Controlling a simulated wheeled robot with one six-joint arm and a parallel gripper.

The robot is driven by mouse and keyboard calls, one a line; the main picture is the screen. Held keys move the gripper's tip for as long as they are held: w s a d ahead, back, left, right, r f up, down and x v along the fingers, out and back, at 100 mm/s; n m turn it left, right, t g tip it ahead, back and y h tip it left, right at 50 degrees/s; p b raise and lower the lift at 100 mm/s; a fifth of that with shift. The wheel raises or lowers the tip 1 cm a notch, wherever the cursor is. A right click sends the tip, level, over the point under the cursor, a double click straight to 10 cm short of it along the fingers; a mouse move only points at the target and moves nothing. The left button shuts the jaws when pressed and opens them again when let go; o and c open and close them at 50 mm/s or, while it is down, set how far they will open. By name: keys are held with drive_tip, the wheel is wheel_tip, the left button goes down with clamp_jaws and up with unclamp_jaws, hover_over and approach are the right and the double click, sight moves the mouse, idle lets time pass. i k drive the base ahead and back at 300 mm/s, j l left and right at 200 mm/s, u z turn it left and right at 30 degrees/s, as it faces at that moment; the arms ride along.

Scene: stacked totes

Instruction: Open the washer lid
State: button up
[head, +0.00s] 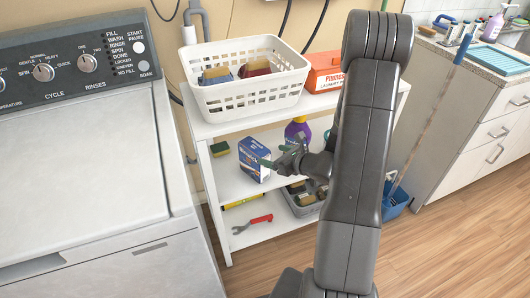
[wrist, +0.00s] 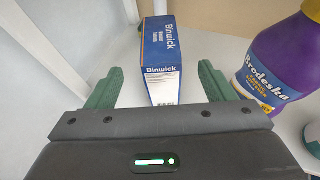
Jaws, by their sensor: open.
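The washer (head: 185,270) stands at the left of the head view, cut off by the frame edge. Its flat white lid (head: 85,160) lies shut below the dark control panel (head: 75,60). My gripper (head: 282,152) is well to the right of the lid, at the middle level of the white shelf unit. In the wrist view, my gripper (wrist: 158,76) is open, with its green fingers apart. A blue and white Binwick box (wrist: 162,60) appears between the fingers in that view. Nothing is visibly held, and I cannot tell whether a finger touches the box.
The white shelf unit (head: 203,160) holds a white basket (head: 255,100), an orange box (head: 323,72) and a purple bottle (wrist: 275,62). A red-handled wrench (head: 252,224) lies on its bottom shelf. Wooden floor (head: 440,250) is clear.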

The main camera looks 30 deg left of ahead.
sight(78, 174)
drive_tip(key=k+l+u, duration=0.55)
drive_tip(key=k, duration=0.4)
drive_tip(key=k+u, duration=0.15)
drive_tip(key=u, duration=0.45)
drive_tip(key=i+u, duration=0.2)
drive_tip(key=u, duration=0.25)
drive_tip(key=i+l+u, duration=0.15)
drive_tip(key=u, duration=0.3)
drive_tip(key=i+l+u, duration=0.15)
drive_tip(key=u, duration=0.25)
drive_tip(key=i+l+u, duration=0.2)
drive_tip(key=u, duration=0.25)
drive_tip(key=l+u, duration=0.25)
drive_tip(key=u, duration=0.2)
drive_tip(key=i+l+u, duration=0.1)
drive_tip(key=l+u, duration=0.35)
drive_tip(key=i+j+u, duration=0.1)
drive_tip(key=j+u, duration=0.15)
drive_tip(key=j, duration=0.1)
